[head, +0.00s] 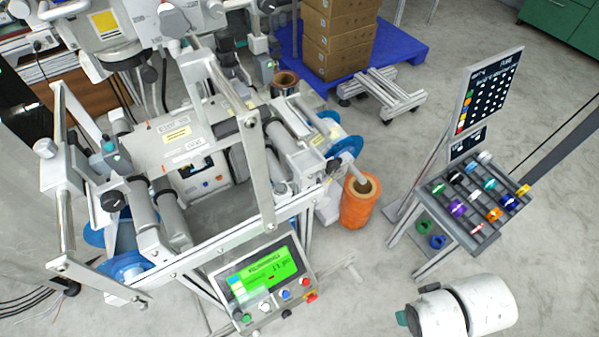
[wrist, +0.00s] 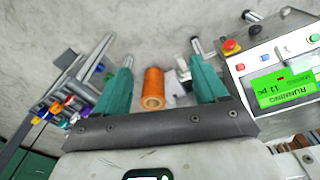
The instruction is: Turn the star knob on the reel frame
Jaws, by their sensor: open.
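The reel frame (head: 215,150) is a grey machine with rollers in the left half of the head view. Dark knobs sit on it: one (head: 113,200) at its left part and one (head: 333,167) at its right end. I cannot tell which is the star knob. I cannot make out any star knob in the wrist view. My gripper (wrist: 162,54) is open, its two green fingers wide apart with nothing held. In the head view my white arm shows at the bottom right, away from the frame.
A control panel (head: 262,279) with a green screen stands at the frame's front. An orange roll (head: 357,208) stands right of the frame; it also shows between my fingers in the wrist view (wrist: 153,88). A tilted rack (head: 475,200) of coloured spools stands right. Floor between is partly clear.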

